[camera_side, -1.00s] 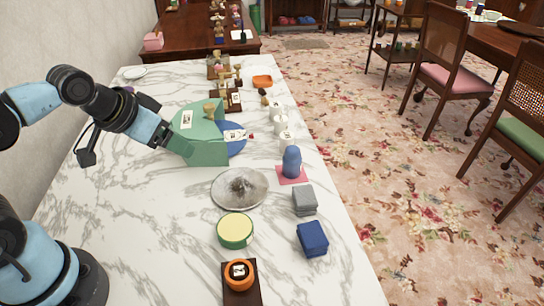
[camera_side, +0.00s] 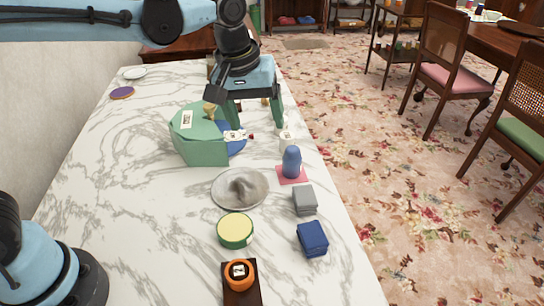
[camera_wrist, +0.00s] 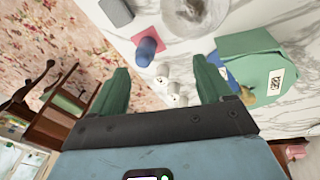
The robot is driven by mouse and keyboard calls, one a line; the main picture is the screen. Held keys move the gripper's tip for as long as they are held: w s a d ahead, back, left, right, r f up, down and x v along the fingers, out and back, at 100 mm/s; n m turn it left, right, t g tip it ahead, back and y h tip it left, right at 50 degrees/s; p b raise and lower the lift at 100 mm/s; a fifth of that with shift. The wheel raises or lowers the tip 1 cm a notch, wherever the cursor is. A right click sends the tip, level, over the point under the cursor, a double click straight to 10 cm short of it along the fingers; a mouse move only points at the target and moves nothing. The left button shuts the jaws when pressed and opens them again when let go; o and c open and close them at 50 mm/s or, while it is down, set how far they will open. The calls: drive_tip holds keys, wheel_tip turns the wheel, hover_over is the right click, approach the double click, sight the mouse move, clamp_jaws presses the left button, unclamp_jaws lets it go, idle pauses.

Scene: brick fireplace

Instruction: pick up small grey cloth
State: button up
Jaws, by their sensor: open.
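The small grey cloth (camera_side: 305,200) is a folded grey block lying near the right edge of the marble table, between a blue cylinder and a folded dark blue cloth. In the wrist view the grey cloth (camera_wrist: 115,11) shows at the top edge, partly cut off. My gripper (camera_side: 252,125) has green fingers spread wide and pointing down. It is above the table, farther back than the grey cloth and apart from it, near the white jars. In the wrist view my gripper (camera_wrist: 160,70) has nothing held between its fingers.
The blue cylinder (camera_side: 291,160) stands on a pink square just behind the grey cloth. The dark blue cloth (camera_side: 312,238) lies in front. A grey round dish (camera_side: 240,203) lies left. White jars (camera_wrist: 172,86) and a green box (camera_side: 200,148) are near my gripper.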

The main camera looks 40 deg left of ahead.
sight(304, 189)
drive_tip(key=w+d+f+n+g, duration=0.25)
drive_tip(key=w+d+f, duration=0.2)
drive_tip(key=d, duration=0.55)
drive_tip(key=shift+n+y, duration=0.25)
drive_tip(key=shift+y, duration=0.15)
drive_tip(key=f, duration=0.8)
drive_tip(key=s+f, duration=0.1)
drive_tip(key=f, duration=0.3)
drive_tip(key=shift+a+f, duration=0.25)
drive_tip(key=c, duration=1)
drive_tip(key=shift+r, duration=0.15)
